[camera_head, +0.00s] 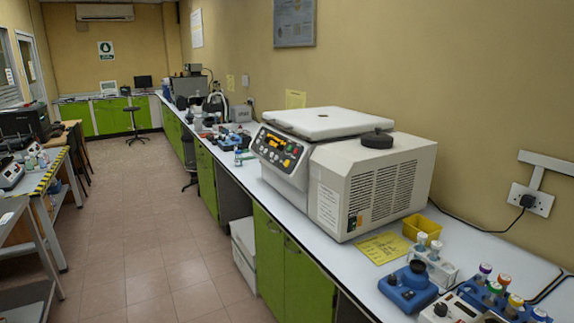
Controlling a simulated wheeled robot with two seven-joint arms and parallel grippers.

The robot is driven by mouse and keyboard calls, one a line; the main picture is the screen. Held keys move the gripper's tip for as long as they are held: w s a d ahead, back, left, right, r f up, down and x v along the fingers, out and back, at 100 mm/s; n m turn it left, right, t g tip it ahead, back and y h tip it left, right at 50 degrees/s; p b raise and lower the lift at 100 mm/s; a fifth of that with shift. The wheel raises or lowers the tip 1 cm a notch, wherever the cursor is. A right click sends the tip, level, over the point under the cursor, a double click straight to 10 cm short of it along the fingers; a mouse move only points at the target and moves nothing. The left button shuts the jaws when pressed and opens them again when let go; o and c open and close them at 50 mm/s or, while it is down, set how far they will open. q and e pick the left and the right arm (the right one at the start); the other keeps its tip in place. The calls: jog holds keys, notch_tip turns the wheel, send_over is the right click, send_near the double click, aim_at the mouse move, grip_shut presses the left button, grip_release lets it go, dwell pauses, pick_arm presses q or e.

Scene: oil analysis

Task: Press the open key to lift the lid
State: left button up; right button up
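A large off-white centrifuge (318,185) stands on the bench on the right side of the head view. Its white lid (328,122) on top looks closed. The front control panel (277,150) faces left and has an orange-lit display and several coloured keys. The key labels are too small to read, so I cannot tell which one is the open key. Neither of my grippers is in view.
The white bench top (352,273) carries a yellow note (382,247), a yellow bin (421,227), a blue device (408,289) and capped tubes (494,287) at the near right. Green cabinets (283,262) stand below. The tiled floor (160,235) left of the bench is clear.

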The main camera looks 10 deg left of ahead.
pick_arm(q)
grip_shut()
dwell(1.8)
